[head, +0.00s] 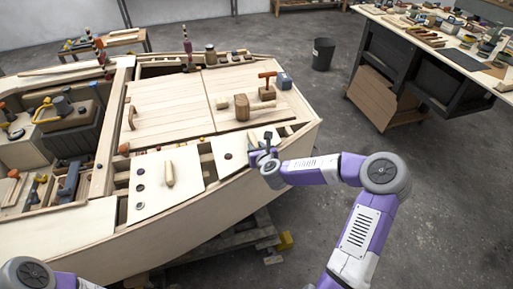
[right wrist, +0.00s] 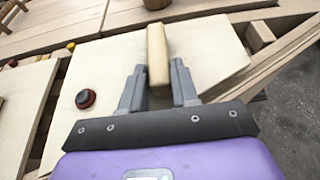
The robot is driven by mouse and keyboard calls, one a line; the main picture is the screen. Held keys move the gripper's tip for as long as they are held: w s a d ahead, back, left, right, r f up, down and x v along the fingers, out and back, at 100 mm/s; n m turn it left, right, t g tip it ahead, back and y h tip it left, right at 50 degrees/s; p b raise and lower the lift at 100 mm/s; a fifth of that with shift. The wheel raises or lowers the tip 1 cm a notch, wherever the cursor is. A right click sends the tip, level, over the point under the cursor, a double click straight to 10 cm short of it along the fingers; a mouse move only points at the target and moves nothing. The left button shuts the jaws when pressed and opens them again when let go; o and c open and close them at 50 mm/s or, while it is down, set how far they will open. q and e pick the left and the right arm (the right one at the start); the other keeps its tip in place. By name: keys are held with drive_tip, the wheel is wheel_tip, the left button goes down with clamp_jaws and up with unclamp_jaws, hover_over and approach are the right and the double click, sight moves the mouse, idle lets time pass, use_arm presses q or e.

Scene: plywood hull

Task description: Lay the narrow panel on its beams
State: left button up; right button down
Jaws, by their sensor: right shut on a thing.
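The narrow panel (head: 229,145) is a pale plywood piece with a dark red knob and a wooden bar handle. It lies over the beams at the right end of the hull's near side. My right gripper (head: 264,153) is at its right part, with its fingers around the handle (right wrist: 157,48). The right wrist view shows the panel (right wrist: 207,48) under the fingers and the beams (right wrist: 275,58) along its right edge. I cannot tell whether the panel touches the beams everywhere. My left gripper is out of view.
Another panel (head: 155,193) with a handle and several round knobs lies to the left, across a gap. A mallet (head: 250,107) and blocks stand on the larger deck panels behind. A bin (head: 322,54) and a workbench (head: 430,47) stand beyond open floor.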

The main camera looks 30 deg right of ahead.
drive_tip(key=shift+f+b, duration=0.75)
drive_tip(key=shift+f, duration=0.15)
drive_tip(key=c, duration=0.8)
unclamp_jaws()
drive_tip(key=shift+s, duration=0.1)
drive_tip(key=p+v, duration=0.2)
drive_tip(key=v, duration=0.5)
drive_tip(key=shift+s+a+r, duration=0.1)
drive_tip(key=shift+s+r, duration=0.05)
drive_tip(key=shift+r, duration=0.05)
